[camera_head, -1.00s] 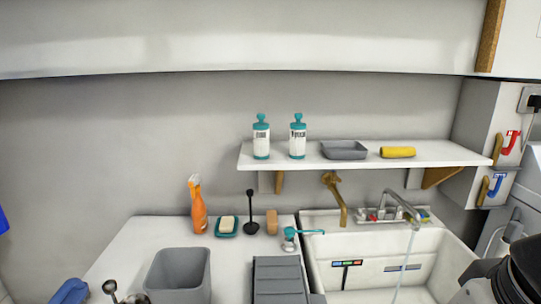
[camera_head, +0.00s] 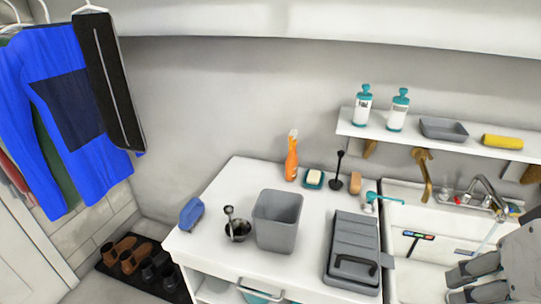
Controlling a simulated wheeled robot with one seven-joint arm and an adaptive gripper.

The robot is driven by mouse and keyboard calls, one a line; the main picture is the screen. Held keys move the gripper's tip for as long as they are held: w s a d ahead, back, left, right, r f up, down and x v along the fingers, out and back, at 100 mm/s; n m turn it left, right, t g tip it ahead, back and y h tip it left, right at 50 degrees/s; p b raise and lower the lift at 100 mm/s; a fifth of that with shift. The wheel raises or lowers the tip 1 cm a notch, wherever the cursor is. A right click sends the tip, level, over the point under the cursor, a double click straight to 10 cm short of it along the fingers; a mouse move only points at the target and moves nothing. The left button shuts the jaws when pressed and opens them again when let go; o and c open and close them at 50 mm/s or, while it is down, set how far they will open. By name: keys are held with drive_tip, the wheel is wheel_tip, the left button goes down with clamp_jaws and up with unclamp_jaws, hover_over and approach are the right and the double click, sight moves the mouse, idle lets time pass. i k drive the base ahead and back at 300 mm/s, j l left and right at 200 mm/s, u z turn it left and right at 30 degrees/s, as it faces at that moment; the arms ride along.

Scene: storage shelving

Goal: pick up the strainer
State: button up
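A dark metal bowl-shaped item with an upright handle (camera_head: 238,230) stands on the left part of the white counter, just left of a grey bin. It looks like the strainer, though its mesh is too small to make out. My gripper (camera_head: 462,284) is at the lower right, over the sink area, far to the right of this item. Its two fingers point left with a gap between them, and nothing shows between them.
The grey bin (camera_head: 277,222) and a grey case (camera_head: 354,250) stand between the strainer and my gripper. A blue item (camera_head: 191,214) lies to the left. An orange spray bottle (camera_head: 291,158), soap dish (camera_head: 314,179) and black plunger-like tool (camera_head: 336,183) stand behind. The sink (camera_head: 420,270) is right.

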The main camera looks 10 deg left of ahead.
sight(238, 229)
drive_tip(key=j+u, duration=0.2)
drive_tip(key=u, duration=0.3)
drive_tip(key=j+u, duration=0.2)
drive_tip(key=u, duration=0.25)
drive_tip(key=i+j+u, duration=0.1)
drive_tip(key=u, duration=0.4)
drive_tip(key=i+j, duration=0.15)
drive_tip(key=j, duration=0.15)
drive_tip(key=i+j, duration=0.15)
drive_tip(key=j, duration=0.15)
